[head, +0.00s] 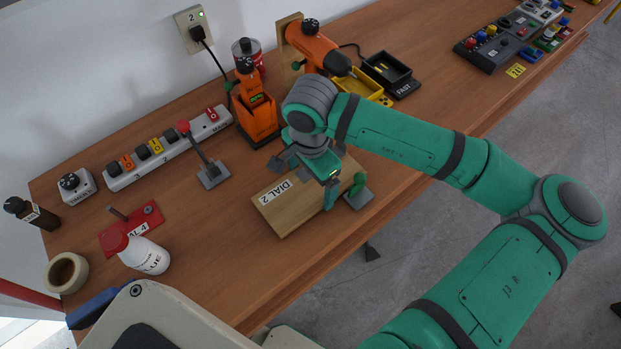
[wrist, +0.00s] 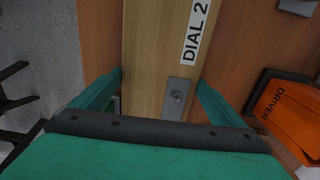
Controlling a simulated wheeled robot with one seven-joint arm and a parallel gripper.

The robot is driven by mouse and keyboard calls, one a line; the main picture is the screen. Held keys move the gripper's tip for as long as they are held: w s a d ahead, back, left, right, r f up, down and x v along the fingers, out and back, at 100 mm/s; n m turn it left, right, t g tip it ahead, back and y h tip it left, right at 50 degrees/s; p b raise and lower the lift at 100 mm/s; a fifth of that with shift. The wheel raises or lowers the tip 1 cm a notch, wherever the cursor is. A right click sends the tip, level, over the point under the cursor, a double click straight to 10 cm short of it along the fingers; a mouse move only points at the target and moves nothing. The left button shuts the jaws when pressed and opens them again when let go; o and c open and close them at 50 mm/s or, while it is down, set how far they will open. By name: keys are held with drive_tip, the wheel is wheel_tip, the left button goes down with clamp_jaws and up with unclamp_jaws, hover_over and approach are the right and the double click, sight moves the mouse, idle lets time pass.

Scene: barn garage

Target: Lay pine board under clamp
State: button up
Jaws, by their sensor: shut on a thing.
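The pine board (head: 290,213), labelled DIAL 2, lies flat at or just above the table's front part. It also shows in the wrist view (wrist: 150,40), running between the fingers, with a small metal plate (wrist: 178,98) on it. My gripper (head: 331,188) is shut on the board, one finger at each long side; the fingers also show in the wrist view (wrist: 161,79). A red-knobbed lever on a grey base (head: 213,176) stands behind and left of the board, apart from it. A green-knobbed fixture on a grey base (head: 360,199) is right of the gripper. I cannot tell which is the clamp.
An orange driver (head: 255,115) stands behind the board; it shows at right in the wrist view (wrist: 285,108). A power strip (head: 165,150), red plate (head: 117,238), glue bottle (head: 145,256) and tape roll (head: 66,272) are to the left. Bare table lies left of the board.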

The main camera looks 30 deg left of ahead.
drive_tip(key=shift+f, duration=0.15)
drive_tip(key=o, duration=1)
drive_tip(key=shift+w, duration=0.1)
